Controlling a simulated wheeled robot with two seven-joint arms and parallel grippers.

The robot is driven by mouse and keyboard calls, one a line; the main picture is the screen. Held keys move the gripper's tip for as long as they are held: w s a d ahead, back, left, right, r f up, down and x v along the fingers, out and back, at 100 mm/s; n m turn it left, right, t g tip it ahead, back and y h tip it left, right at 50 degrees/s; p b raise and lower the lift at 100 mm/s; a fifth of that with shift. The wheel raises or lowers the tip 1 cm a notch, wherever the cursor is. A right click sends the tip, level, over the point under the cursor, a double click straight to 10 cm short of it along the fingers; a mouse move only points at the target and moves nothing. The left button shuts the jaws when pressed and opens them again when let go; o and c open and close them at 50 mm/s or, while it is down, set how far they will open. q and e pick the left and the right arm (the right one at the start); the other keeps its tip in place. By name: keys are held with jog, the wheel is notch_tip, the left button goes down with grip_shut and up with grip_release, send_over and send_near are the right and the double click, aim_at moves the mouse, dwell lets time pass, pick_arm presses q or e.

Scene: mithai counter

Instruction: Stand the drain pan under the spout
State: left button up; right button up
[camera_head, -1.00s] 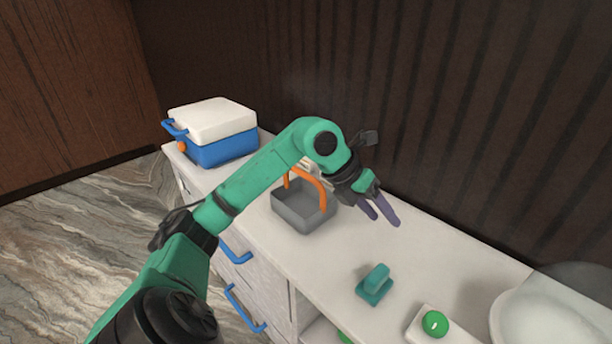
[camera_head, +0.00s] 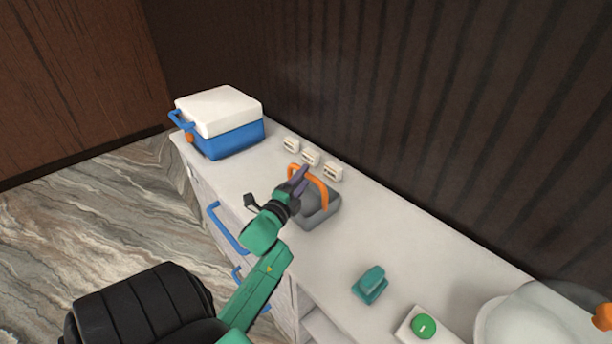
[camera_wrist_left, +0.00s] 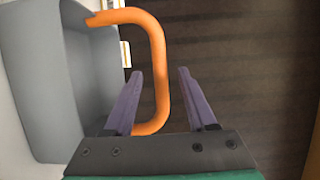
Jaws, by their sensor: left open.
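The drain pan (camera_head: 322,212) is a grey open box with an orange arched handle (camera_head: 322,188). It stands on the white counter, right of the blue and white cooler (camera_head: 232,138) and apart from it. An orange part (camera_head: 189,138), perhaps the spout, shows low on the cooler's left side. My left gripper (camera_head: 301,177) is at the handle, its purple fingers open. In the left wrist view the pan (camera_wrist_left: 40,85) is at left, and the handle's bar (camera_wrist_left: 158,70) shows between the fingers (camera_wrist_left: 160,75). Whether they touch it is unclear. My right gripper is out of view.
Several small white blocks (camera_head: 311,156) stand behind the pan by the dark ribbed wall. A teal block (camera_head: 371,284), a green button on a white base (camera_head: 423,327) and a large white bowl-like thing (camera_head: 530,318) are farther right. The counter between pan and teal block is clear.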

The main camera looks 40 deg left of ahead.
pick_arm(q)
jog(key=p+x, duration=0.1)
jog(key=x, duration=0.5)
jog(key=shift+f+p, duration=0.15)
jog(key=shift+p, duration=0.15)
jog(key=shift+s+d, duration=0.1)
jog(key=shift+s, duration=0.1)
grip_shut()
dwell(0.8)
